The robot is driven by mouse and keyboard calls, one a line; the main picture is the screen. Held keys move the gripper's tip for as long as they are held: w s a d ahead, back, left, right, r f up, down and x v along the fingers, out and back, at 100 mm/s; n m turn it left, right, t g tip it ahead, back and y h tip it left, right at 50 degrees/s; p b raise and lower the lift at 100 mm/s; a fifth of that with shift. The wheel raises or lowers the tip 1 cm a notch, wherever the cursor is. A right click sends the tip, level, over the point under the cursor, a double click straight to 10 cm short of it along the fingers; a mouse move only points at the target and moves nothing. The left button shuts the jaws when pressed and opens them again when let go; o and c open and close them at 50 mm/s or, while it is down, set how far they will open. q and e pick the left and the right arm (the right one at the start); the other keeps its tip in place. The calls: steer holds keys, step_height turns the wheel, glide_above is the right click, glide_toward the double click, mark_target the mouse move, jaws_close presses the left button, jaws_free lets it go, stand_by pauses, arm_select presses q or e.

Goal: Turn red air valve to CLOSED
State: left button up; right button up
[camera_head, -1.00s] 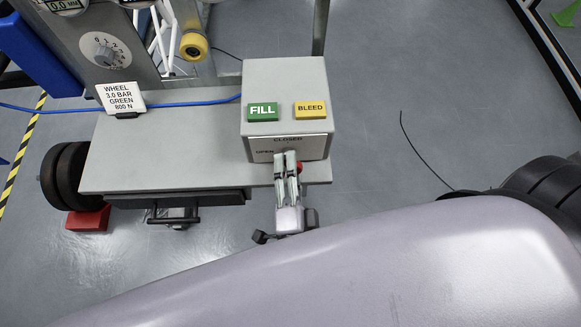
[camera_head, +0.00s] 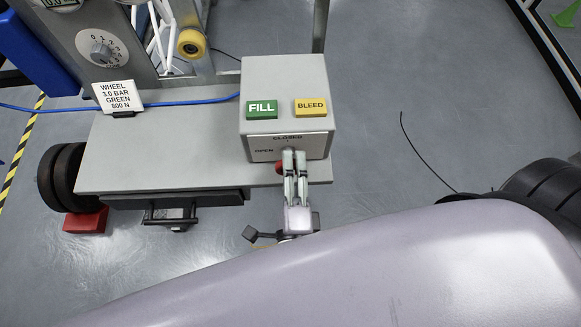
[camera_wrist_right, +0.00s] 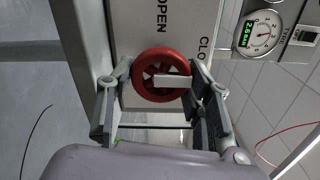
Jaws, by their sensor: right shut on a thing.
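The red air valve (camera_wrist_right: 133,75) is a round spoked wheel with a white bar across it. In the right wrist view the bar lies level, its end past the rim on the right. My right gripper (camera_head: 294,153) is shut on the valve, one finger on each side of the rim. In the head view a bit of red shows left of the fingers, which hide the rest. My left gripper is not in view.
The grey box (camera_head: 285,78) carries a green FILL label (camera_head: 262,110) and a yellow BLEED label (camera_head: 311,107). It stands on a grey shelf (camera_head: 160,155). A pale purple body (camera_head: 300,270) fills the front. A gauge (camera_wrist_right: 262,32) shows in the wrist view.

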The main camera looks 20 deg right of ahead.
stand_by(0.3)
steer(key=o, duration=1.1)
steer(key=shift+o, duration=0.2)
steer(key=v, duration=0.7)
steer(key=shift+s, duration=0.25)
steer(key=shift+a, duration=0.1)
